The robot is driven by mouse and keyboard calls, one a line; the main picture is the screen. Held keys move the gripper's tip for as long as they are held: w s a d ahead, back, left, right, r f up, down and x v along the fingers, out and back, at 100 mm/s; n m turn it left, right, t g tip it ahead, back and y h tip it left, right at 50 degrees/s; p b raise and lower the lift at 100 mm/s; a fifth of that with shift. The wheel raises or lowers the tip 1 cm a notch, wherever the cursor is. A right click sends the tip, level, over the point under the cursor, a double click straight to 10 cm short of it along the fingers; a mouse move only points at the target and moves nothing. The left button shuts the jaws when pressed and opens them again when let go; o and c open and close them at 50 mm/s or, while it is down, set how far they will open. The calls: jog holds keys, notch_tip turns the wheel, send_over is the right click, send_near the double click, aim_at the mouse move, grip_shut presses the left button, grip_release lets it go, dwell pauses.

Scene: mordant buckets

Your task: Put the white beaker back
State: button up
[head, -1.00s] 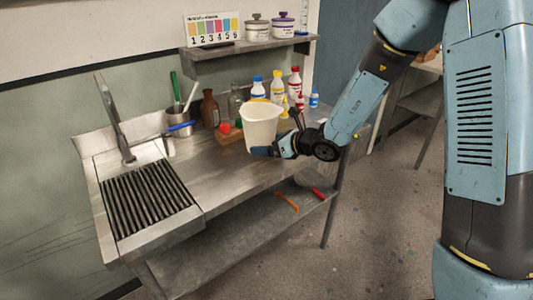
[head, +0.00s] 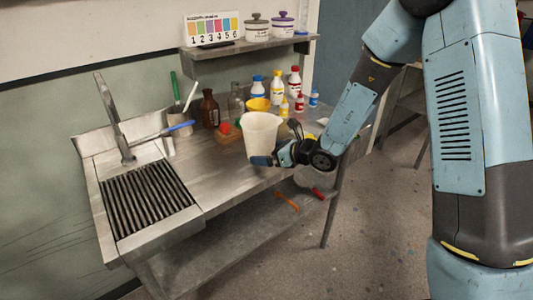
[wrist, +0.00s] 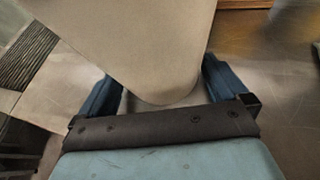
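The white beaker (head: 262,138) is upright in the head view, over the front right part of the metal bench (head: 215,172). My gripper (head: 265,160) is at its lower part, with the fingers around it. In the wrist view the beaker (wrist: 135,45) fills the upper middle, between the two blue fingers of my gripper (wrist: 155,90). The fingers stand wide apart, with the beaker between them. I cannot tell whether the beaker's base is touching the bench.
The sink grate (head: 148,200) is at the left. A wall shelf (head: 250,46) holds two lidded jars.

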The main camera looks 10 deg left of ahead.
jog(key=shift+d+r, duration=0.2)
jog(key=v, duration=1.1)
jog(key=shift+s+d, duration=0.15)
jog(key=shift+d, duration=0.1)
jog(key=shift+r, duration=0.1)
jog(key=s+d+r+n+g+h, duration=0.35)
jog(key=s+d+r+n, duration=0.45)
jog(key=s+r+n, duration=0.5)
jog(key=s+d+r+n+t+h, duration=0.1)
jog(key=s+d+r+n+h, duration=0.1)
jog(key=d, duration=0.4)
jog(key=s+d+r+n+t+h, duration=0.1)
jog(key=s+d+r+n+h, duration=0.1)
jog(key=d, duration=0.5)
jog(key=s+d+r+n+t+h, duration=0.2)
jog(key=s+d+r+n+h, duration=0.1)
jog(key=s+d+n+h, duration=0.1)
jog(key=shift+s+d+n+h, duration=0.2)
jog(key=shift+d+n+h, duration=0.25)
jog(key=shift+d+n, duration=0.65)
jog(key=shift+d+f, duration=0.1)
